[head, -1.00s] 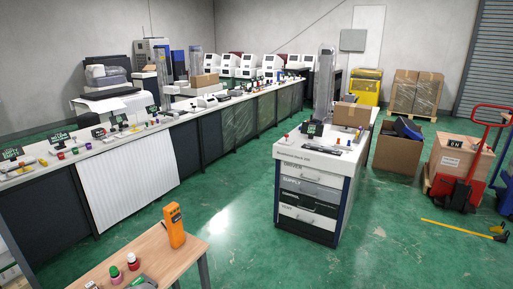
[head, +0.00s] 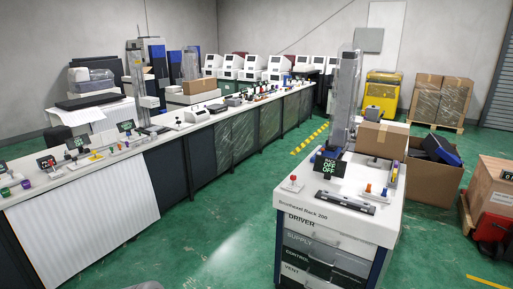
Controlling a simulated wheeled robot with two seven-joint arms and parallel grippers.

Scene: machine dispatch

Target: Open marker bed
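I cannot tell which thing here is the marker bed. A white and grey rack cabinet (head: 300,205) stands at the right front, with drawers labelled DRIVER, SUPPLY, CONTROL and VENT, which look shut. On its top are a small black display reading OFF (head: 329,165), a red-knobbed switch (head: 292,183), a dark flat bar (head: 345,201) and small coloured parts. A long bench (head: 170,133) at the left carries several displays, switches and small devices. Neither of my grippers is in view.
A cardboard box (head: 382,139) and a tall grey column stand on the rack's back. An open carton (head: 432,175), a wrapped pallet (head: 440,98) and a yellow machine (head: 382,93) are beyond. Green floor (head: 215,235) is clear between bench and rack.

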